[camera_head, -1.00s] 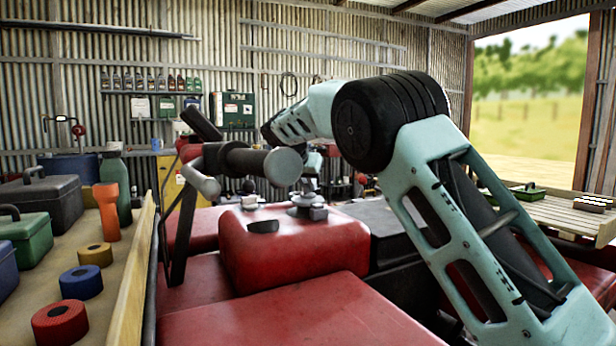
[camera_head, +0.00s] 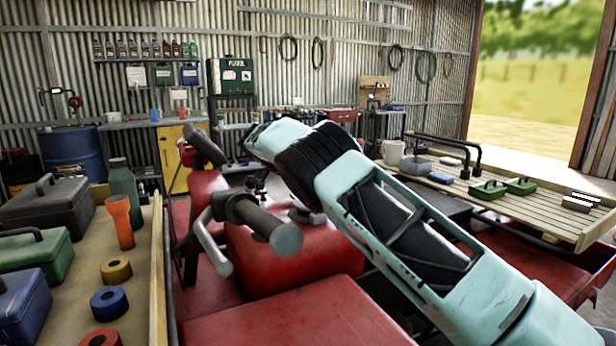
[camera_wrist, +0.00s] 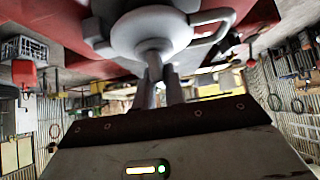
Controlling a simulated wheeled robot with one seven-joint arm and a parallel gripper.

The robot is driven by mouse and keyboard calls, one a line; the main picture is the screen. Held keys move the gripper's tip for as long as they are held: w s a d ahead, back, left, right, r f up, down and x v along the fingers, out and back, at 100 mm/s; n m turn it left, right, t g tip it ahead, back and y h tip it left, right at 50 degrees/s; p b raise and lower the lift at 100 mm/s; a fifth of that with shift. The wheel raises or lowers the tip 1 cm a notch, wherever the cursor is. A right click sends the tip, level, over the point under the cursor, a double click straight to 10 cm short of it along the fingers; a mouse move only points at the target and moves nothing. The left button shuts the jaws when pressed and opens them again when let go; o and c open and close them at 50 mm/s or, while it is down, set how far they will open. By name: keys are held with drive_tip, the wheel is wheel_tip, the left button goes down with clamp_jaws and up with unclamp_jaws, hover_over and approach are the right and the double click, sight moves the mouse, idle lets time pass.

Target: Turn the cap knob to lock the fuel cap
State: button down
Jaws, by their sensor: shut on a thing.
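In the wrist view, the round grey fuel cap (camera_wrist: 155,32) fills the top middle. My gripper (camera_wrist: 158,80) is shut on its narrow knob (camera_wrist: 153,53), with a finger on each side. In the head view, a small grey part of the cap (camera_head: 303,213) shows on top of the red tank (camera_head: 320,250), beside my arm. My arm hides the gripper and knob there. I cannot tell the knob's lock position.
A handlebar with a black grip (camera_head: 262,222) and grey lever stands just left of the cap. A wooden bench (camera_head: 150,255) with tape rolls and toolboxes lies left. A slatted table (camera_head: 540,215) with green boxes stands right.

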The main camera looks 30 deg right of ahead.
idle(0.6)
drive_tip(key=c, duration=1.5)
unclamp_jaws()
drive_tip(key=shift+o, duration=0.2)
drive_tip(key=p+v, duration=0.4)
drive_tip(key=v, duration=0.8)
drive_tip(key=shift+w, duration=0.2)
